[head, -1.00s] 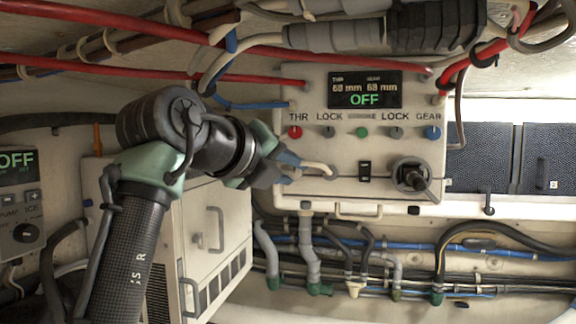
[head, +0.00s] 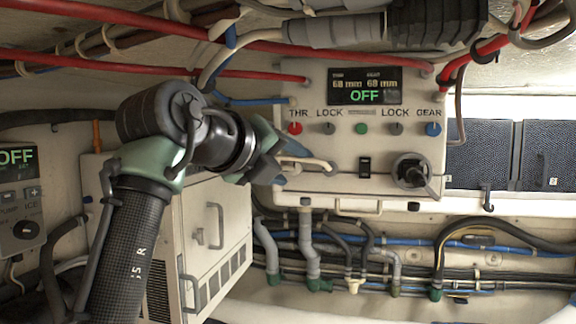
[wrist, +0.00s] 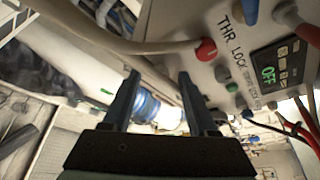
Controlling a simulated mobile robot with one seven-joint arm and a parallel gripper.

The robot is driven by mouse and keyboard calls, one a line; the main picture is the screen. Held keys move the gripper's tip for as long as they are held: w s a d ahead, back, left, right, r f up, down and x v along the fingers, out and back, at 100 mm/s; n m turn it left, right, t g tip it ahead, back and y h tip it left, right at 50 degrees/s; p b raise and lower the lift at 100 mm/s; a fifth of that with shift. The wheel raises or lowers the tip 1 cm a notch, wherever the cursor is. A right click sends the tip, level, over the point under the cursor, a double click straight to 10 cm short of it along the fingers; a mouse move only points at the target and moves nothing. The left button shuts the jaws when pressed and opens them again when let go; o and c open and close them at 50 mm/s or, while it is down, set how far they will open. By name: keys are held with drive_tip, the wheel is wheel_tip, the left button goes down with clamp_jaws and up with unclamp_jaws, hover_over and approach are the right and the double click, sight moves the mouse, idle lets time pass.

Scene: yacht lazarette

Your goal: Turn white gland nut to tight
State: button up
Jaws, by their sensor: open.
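The white gland nut (head: 353,286) sits on the lower end of a grey hose, low in the middle of the head view, among green gland nuts. My gripper (head: 284,170) is in front of the left edge of the control box, well above and to the left of the nut. In the wrist view my gripper (wrist: 159,82) has its two dark fingers apart, with nothing held between them. I cannot tell whether the white nut shows in the wrist view.
The control box (head: 340,185), reading OFF, carries a white handle and a black rotary lever (head: 411,174). Red pipes (head: 230,40) cross above. A white vented cabinet (head: 215,235) stands left of the hoses.

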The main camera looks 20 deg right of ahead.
drive_tip(key=b+v, duration=0.4)
drive_tip(key=v, duration=0.9)
drive_tip(key=shift+b, duration=0.4)
drive_tip(key=shift+w, duration=0.1)
drive_tip(key=s+a+f+m+t+y, duration=0.1)
drive_tip(key=s+a+m+t+y, duration=0.2)
drive_tip(key=m+t, duration=0.3)
drive_tip(key=s+a+m+t+y, duration=0.2)
drive_tip(key=s+m+t+y, duration=0.2)
drive_tip(key=m, duration=1.3)
drive_tip(key=s+a+f+m+t+y, duration=0.1)
drive_tip(key=s+a+m+t+y, duration=0.2)
drive_tip(key=m, duration=0.9)
drive_tip(key=s+t+y, duration=0.1)
drive_tip(key=s+t, duration=0.2)
drive_tip(key=t, duration=0.1)
drive_tip(key=shift+s+a+f+t, duration=0.35)
drive_tip(key=shift+s+t, duration=0.05)
drive_tip(key=shift+w, duration=0.1)
